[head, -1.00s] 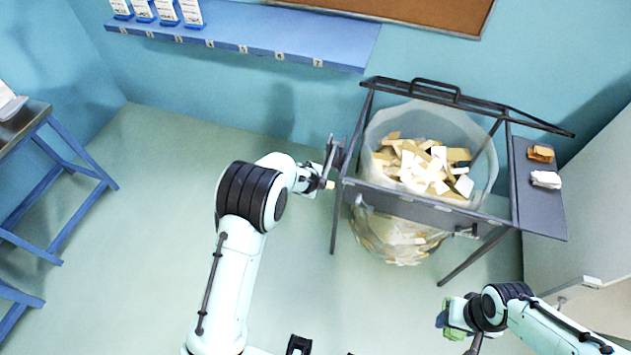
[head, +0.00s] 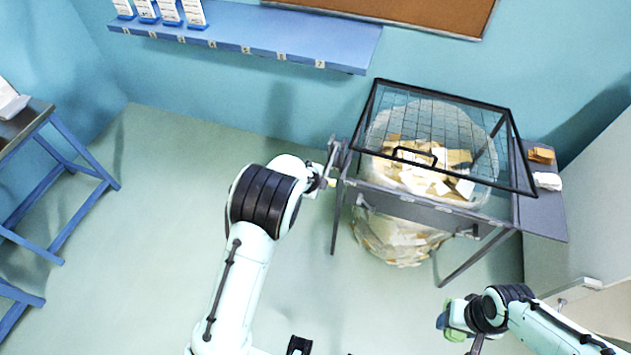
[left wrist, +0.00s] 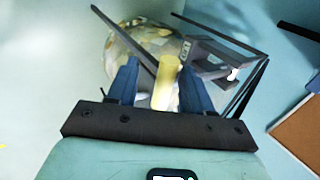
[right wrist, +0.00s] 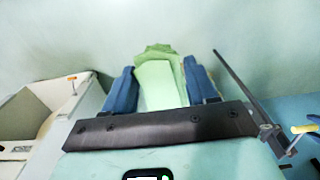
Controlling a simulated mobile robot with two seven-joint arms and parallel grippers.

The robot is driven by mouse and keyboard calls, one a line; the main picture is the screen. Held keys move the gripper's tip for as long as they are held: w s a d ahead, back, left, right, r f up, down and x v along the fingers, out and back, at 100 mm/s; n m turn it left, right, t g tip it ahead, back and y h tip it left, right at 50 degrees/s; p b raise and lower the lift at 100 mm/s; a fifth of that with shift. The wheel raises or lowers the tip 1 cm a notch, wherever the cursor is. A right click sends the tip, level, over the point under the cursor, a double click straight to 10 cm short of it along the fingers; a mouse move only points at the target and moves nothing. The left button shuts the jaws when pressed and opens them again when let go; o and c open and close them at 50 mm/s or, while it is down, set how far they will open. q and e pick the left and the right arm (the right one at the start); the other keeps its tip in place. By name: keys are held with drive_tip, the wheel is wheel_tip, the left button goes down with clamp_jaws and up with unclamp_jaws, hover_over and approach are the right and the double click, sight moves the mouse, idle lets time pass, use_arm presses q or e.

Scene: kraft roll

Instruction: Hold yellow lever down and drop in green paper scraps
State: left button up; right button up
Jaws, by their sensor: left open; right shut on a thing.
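The yellow lever (head: 332,183) is at the left side of the grey bag stand (head: 420,205). My left gripper (head: 322,178) is at the lever. In the left wrist view the yellow lever (left wrist: 166,80) stands between the open fingers, which are apart on either side of it. The black mesh lid (head: 455,100) slants over the clear bag (head: 385,240) of tan and white scraps. Its handle (head: 414,157) shows over the scraps. My right gripper (right wrist: 160,88) is shut on the green paper scraps (right wrist: 158,75), low at the right in the head view.
A side shelf (head: 545,205) on the stand's right holds a tan item (head: 541,154) and a white item (head: 546,181). A blue wall shelf (head: 250,30) runs along the back. A blue-legged table (head: 60,150) is at left. The floor between is clear.

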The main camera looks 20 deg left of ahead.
use_arm(q)
drive_tip(key=shift+d, duration=0.55)
drive_tip(key=a+v, duration=0.1)
drive_tip(key=v, duration=1.1)
drive_tip(key=shift+a, duration=0.1)
